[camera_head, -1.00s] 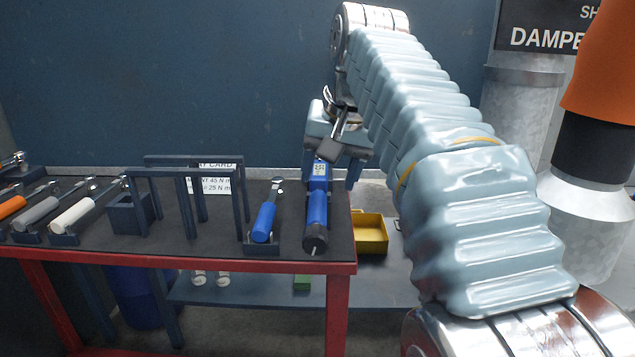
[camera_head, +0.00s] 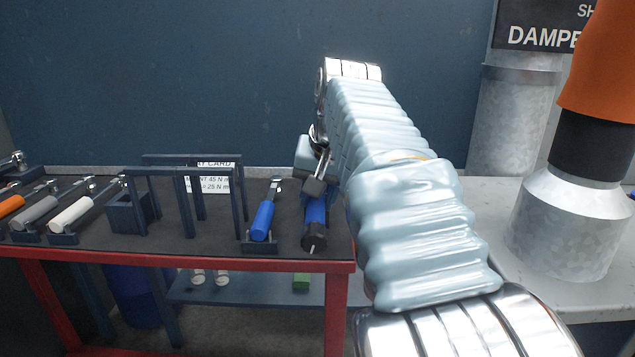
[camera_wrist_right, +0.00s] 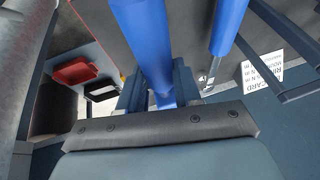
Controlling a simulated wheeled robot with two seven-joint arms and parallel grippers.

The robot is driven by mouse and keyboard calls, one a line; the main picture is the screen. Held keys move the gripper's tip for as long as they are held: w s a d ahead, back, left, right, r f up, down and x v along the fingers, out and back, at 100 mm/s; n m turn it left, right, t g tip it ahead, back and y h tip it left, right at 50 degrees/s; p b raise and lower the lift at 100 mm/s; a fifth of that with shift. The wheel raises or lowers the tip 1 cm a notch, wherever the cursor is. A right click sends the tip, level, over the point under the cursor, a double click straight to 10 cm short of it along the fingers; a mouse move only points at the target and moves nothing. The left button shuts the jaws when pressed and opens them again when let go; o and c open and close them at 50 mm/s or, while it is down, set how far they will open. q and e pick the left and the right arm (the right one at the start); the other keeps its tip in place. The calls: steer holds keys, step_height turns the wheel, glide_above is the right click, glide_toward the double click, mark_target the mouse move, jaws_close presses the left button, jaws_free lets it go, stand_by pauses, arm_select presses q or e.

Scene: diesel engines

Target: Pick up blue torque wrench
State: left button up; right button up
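The larger blue torque wrench (camera_head: 316,213) lies at the right end of the dark tool bench, its black handle end toward me. My right gripper (camera_head: 308,165) is over its far part, and my forearm hides part of it. In the right wrist view the blue wrench (camera_wrist_right: 145,40) runs between the two dark fingers (camera_wrist_right: 158,88), which look apart, with some gap showing beside the wrench. A smaller blue-handled ratchet (camera_head: 263,221) lies just left in its holder; its blue handle also shows in the wrist view (camera_wrist_right: 229,25). My left gripper is not in view.
The bench has a red front edge (camera_head: 180,265). Orange, grey and white-handled tools (camera_head: 72,214) lie at left. Dark upright frames (camera_head: 180,190) and a printed card (camera_head: 212,183) stand mid-bench. A metal cylinder (camera_head: 570,225) stands at right. A red bin (camera_wrist_right: 75,72) shows in the wrist view.

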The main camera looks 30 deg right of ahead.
jaws_close()
steer(key=shift+r, duration=0.1)
